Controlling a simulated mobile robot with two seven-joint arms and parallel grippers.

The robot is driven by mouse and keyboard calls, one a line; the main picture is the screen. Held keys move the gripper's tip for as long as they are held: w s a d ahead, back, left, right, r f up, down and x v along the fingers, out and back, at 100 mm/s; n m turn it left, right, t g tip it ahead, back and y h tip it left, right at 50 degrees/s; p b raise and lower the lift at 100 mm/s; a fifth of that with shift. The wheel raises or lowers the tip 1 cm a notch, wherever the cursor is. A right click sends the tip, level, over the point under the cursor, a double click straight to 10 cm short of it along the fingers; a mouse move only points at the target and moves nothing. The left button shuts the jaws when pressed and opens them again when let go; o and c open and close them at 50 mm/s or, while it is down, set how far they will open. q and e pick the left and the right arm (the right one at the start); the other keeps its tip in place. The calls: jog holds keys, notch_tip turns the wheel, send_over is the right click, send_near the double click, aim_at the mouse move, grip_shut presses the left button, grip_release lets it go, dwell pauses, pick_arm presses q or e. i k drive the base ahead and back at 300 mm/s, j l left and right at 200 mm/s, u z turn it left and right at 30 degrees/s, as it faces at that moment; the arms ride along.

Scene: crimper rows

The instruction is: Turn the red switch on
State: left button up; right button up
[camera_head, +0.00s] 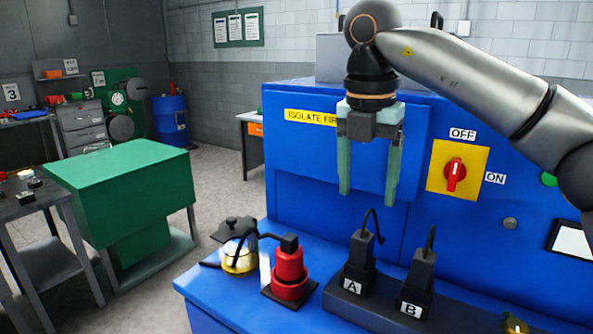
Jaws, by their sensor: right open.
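The red switch (455,174) is a rotary knob on a yellow plate (437,183) on the front of the blue machine. Its handle stands upright, toward the OFF label (462,134) above it. The ON label (495,178) is to its right. My right gripper (367,194) hangs to the left of the switch, fingers pointing down. Its two green fingers are wide apart with nothing between them, and it is apart from the switch. My left gripper is not in view.
Below on the blue ledge stand a red device (290,268), a yellow-based device (239,256), and black plugs A (357,262) and B (418,275) in a dark block. A green bench (125,170) is at left. Floor between is clear.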

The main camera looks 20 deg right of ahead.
aim_at(455, 170)
jog(key=k, duration=1)
